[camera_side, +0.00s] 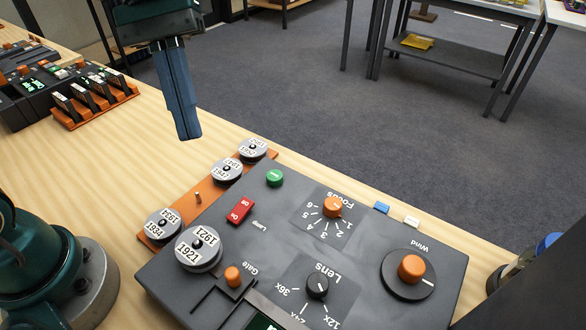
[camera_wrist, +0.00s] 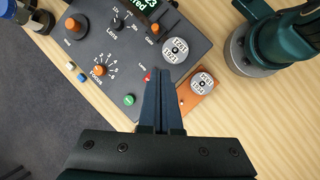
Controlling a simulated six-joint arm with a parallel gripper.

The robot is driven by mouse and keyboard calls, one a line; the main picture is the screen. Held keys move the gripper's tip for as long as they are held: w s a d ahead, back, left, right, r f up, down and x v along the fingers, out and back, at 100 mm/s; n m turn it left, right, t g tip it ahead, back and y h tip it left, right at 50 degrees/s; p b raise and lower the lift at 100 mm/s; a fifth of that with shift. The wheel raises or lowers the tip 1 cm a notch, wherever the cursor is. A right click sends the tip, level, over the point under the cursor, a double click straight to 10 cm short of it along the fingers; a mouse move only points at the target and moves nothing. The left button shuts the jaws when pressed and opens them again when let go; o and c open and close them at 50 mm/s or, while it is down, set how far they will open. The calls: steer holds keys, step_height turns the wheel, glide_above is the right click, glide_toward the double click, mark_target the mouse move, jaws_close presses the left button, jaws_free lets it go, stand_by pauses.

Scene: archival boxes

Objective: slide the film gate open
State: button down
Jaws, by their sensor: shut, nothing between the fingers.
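The film gate has an orange knob (camera_side: 233,276) marked "Gate", set in an angled slot on the dark grey console (camera_side: 340,245). The same knob shows in the wrist view (camera_wrist: 155,27), near the console's upper right corner, next to a reel labelled 1921 (camera_side: 198,249). My gripper (camera_side: 188,137) is shut and empty, pointing down above the wooden table, beyond the console and away from the gate knob. In the wrist view its closed fingers (camera_wrist: 162,75) cover part of the console edge and reel rack.
An orange rack (camera_side: 207,194) with several grey reels runs along the console's edge. The console also bears Focus (camera_side: 333,206), Lens (camera_side: 318,286) and Wind (camera_side: 411,268) knobs, a red Lamp switch (camera_side: 240,210) and a green button (camera_side: 275,178). Another device (camera_side: 45,80) stands at the far left.

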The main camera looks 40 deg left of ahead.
mark_target(233, 277)
steer(key=w+f+n+g+h, duration=0.1)
steer(key=w+f+g, duration=0.2)
steer(key=f, duration=0.3)
steer(key=shift+w+f+h, duration=0.25)
steer(key=shift+w+h, duration=0.15)
steer(key=shift+f, duration=0.1)
steer(key=x, duration=0.9)
steer(key=shift+s, duration=0.2)
steer(key=shift+s+d+f, duration=0.2)
steer(key=shift+s+d, duration=0.9)
steer(key=shift+d, duration=0.05)
steer(key=shift+s+d, duration=0.45)
steer(key=shift+s, duration=2.35)
